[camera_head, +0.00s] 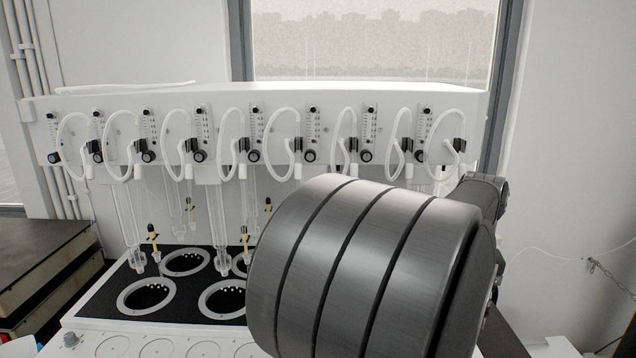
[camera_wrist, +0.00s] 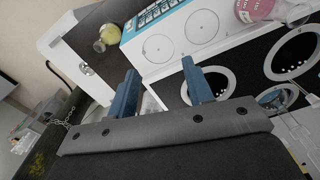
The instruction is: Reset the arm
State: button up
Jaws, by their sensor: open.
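My gripper (camera_wrist: 160,92) shows in the wrist view with its two blue fingers spread apart and nothing between them. Its fingers point toward the white front panel of the multi distiller, and I cannot tell how far off that is. In the head view my dark arm fills the lower middle and right and hides the gripper. The multi distiller (camera_head: 280,105) stands behind, a white back panel with several flow meters, knobs and looped white tubes. Its black deck (camera_head: 120,285) has ringed round wells, and the arm covers its right part.
In the wrist view a flask with pink liquid (camera_wrist: 258,10) stands at the top right, and a small vessel with yellowish content (camera_wrist: 108,36) stands at the top left. Glass tubes (camera_head: 135,235) hang over the deck's left wells. A dark-topped bench (camera_head: 40,250) is at the left.

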jog(key=s+d+f+m, duration=0.1)
jog(key=d+f+m, duration=0.2)
jog(key=d, duration=0.9)
jog(key=s+d+f+m, duration=0.2)
jog(key=d+f+m, duration=0.1)
jog(key=d+f, duration=0.6)
jog(key=d, duration=0.3)
jog(key=shift+s+d+f, duration=0.15)
jog(key=shift+d, duration=0.15)
